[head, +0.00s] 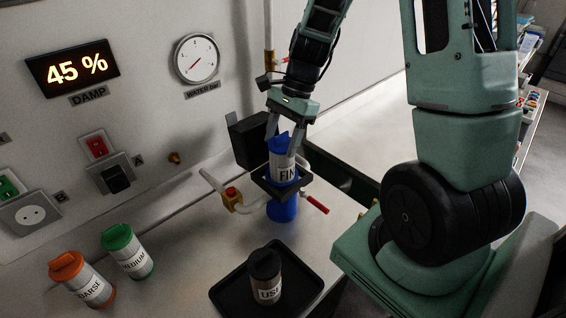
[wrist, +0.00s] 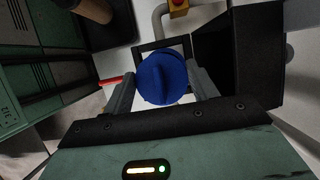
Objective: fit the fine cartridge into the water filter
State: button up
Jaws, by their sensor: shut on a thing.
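The fine cartridge (head: 282,165), white with a blue cap and partly readable lettering "FIN", stands upright in the square black collar of the water filter (head: 272,184). A blue part (head: 283,209) shows below the collar. My gripper (head: 283,140) is shut on the cartridge from above, with one finger on each side. In the wrist view the blue cap (wrist: 162,78) lies between the fingers, over the black square frame (wrist: 147,47). Whether the cartridge is fully seated is hidden.
A used brown cartridge (head: 266,278) stands in a black tray (head: 225,292) in front. The orange coarse (head: 82,278) and green medium (head: 127,250) cartridges stand at the left. A red-handled valve (head: 317,204) and a pipe (head: 214,181) flank the filter; a black box (head: 247,141) is behind.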

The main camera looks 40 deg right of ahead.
aim_at(282, 163)
notch_tip(282, 163, down, 7)
jog(key=shift+f, duration=0.2)
dwell(0.4)
jog(key=o, duration=1.4)
jog(key=shift+f, duration=0.15)
jog(key=shift+c, duration=0.2)
